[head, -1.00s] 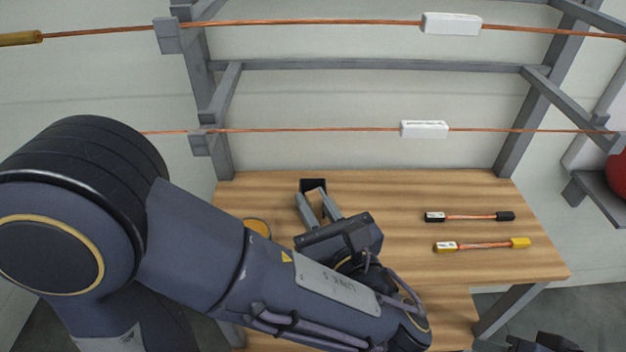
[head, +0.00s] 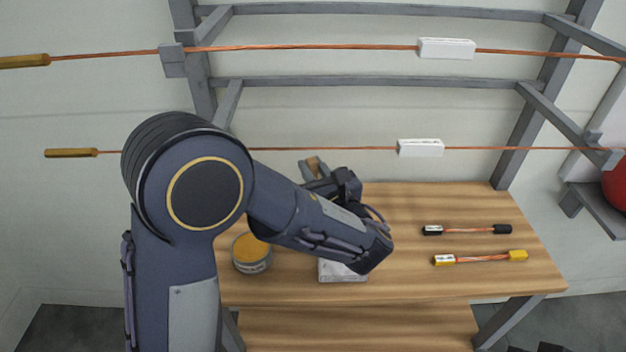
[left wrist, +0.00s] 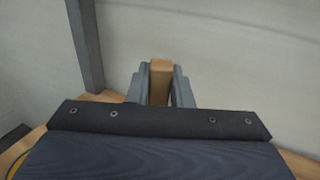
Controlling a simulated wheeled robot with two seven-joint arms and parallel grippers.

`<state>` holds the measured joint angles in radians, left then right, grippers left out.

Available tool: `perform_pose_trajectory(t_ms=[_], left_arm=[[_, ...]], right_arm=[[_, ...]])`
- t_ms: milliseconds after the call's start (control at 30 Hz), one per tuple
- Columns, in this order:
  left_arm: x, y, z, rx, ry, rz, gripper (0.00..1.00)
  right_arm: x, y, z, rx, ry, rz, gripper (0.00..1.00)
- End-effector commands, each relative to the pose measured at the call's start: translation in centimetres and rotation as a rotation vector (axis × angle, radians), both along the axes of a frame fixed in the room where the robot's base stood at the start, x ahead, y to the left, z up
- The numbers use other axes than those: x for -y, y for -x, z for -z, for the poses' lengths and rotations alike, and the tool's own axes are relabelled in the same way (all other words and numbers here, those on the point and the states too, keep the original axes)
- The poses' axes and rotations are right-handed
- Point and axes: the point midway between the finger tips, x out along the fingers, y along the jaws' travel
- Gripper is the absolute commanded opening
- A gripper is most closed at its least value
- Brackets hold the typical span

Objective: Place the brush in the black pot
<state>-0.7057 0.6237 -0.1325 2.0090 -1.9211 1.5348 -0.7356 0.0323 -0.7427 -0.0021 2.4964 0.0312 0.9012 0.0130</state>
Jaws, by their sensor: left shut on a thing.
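My left gripper (head: 313,166) is shut on a tan, wooden-looking piece, which I take to be the brush (head: 315,164). It is raised above the back of the wooden table. In the left wrist view the brush (left wrist: 159,80) stands between the two grey fingers of my left gripper (left wrist: 160,90). Only a tan block of it shows; its other end is hidden. I cannot make out a black pot; my left arm covers part of the table. A dark part at the lower right edge may be my right gripper (head: 550,347), mostly cut off.
A grey tin with an orange-yellow top (head: 252,252) and a light grey block (head: 342,271) stand on the wooden table (head: 420,275). A black-ended cable (head: 467,230) and a yellow-ended cable (head: 481,258) lie at right. Copper wires (head: 330,149) with white boxes cross behind.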

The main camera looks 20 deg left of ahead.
Motion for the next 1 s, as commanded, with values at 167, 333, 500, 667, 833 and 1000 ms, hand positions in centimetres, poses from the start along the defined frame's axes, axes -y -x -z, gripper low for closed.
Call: perform_pose_trajectory(t_ms=[167, 333, 500, 667, 833, 1000], left_arm=[[0.0, 0.0, 2.8, -0.005, -0.005, -0.001, 0.0], [-0.1, -0.4, 3.6, -0.001, -0.002, -0.001, 0.0], [-0.1, -0.3, 3.5, -0.001, -0.001, 0.0, 0.0], [-0.1, -0.3, 4.1, -0.001, -0.001, 0.0, 0.0], [-0.1, -0.3, 4.0, -0.001, -0.001, 0.0, 0.38], [-0.1, -0.3, 3.9, -0.001, -0.001, 0.0, 0.41]], right_arm=[[0.0, 0.0, 0.2, 0.0, 0.0, 0.0, 0.36], [0.0, 0.0, -0.1, 0.0, 0.0, 0.0, 0.36], [0.0, 0.0, -0.1, 0.0, 0.0, 0.0, 0.36], [0.0, 0.0, 0.4, 0.0, 0.0, 0.0, 0.36], [0.0, 0.0, 0.3, 0.0, 0.0, 0.0, 0.36], [0.0, 0.0, 0.3, 0.0, 0.0, 0.0, 0.36]])
